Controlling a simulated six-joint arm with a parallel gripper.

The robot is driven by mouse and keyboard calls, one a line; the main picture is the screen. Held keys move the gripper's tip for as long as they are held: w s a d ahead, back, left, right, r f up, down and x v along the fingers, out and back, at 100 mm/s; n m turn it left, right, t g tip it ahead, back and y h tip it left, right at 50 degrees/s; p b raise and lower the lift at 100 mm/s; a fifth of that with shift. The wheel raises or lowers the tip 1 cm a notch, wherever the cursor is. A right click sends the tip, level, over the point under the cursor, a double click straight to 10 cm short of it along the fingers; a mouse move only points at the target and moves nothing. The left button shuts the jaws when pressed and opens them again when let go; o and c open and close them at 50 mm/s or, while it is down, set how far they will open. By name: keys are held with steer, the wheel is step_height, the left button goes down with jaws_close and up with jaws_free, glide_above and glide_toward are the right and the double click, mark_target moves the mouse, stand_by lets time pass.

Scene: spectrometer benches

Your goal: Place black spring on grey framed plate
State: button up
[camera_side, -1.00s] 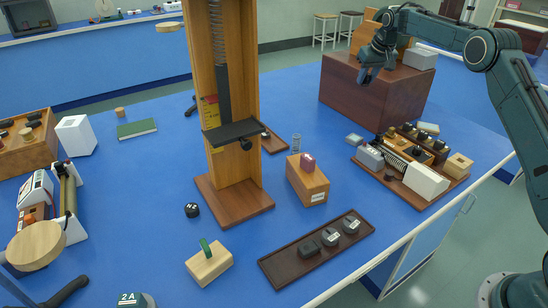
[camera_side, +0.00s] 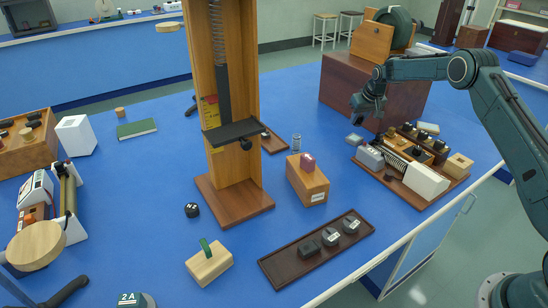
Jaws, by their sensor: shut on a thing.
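My gripper (camera_side: 362,113) points down at the right, above the apparatus board and in front of the large brown box. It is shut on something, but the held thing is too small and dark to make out. No loose black spring can be told apart from the gripper. A long dark coil (camera_side: 221,65) hangs in the tall wooden stand (camera_side: 246,85). A dark shelf-like plate (camera_side: 233,131) juts from the stand's front. I cannot pick out a grey framed plate with certainty.
The apparatus board (camera_side: 415,203) carries a grey block, a coil and a white wedge.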

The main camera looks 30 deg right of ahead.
mark_target(360, 125)
steer(key=shift+f, duration=2.45)
steer(key=shift+f, duration=0.1)
steer(key=o, duration=0.9)
steer(key=shift+o, duration=0.2)
steer(key=v, duration=1.2)
steer(key=shift+s+r, duration=0.1)
steer(key=shift+r, duration=0.15)
